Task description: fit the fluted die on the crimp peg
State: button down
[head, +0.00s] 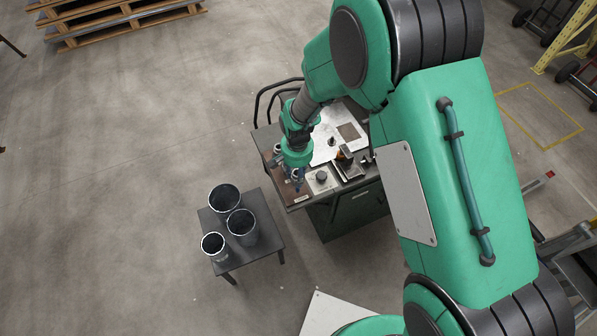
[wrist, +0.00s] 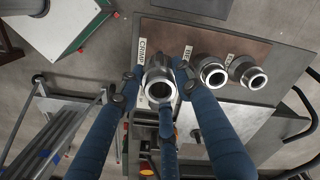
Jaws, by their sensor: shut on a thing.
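In the wrist view, my gripper (wrist: 159,92) has its blue fingers closed around a silver, hollow round die (wrist: 160,80), seen end-on with a dark bore. The die is over or beside the CRIMP label (wrist: 142,58) on a brown board. I cannot make out its flutes clearly. The crimp peg is hidden under the die and fingers, so I cannot tell whether the die is around it or above it. In the head view, my gripper (head: 298,182) is at the workbench's near left corner, too small to show the die clearly.
Two other silver round pieces (wrist: 211,74) and (wrist: 249,74) stand on the brown board (wrist: 275,50), right of the die. The workbench (head: 345,205) also bears a plate with a dark knob (head: 321,176). A small table (head: 269,232) with three dark buckets stands to the left.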

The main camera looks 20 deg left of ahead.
jog(key=shift+f, duration=0.15)
jog(key=shift+f+b, duration=1.75)
jog(key=shift+f, duration=1.55)
jog(key=shift+f, duration=0.3)
jog(key=c, duration=1.1)
grip_release()
jog(key=shift+r, duration=6)
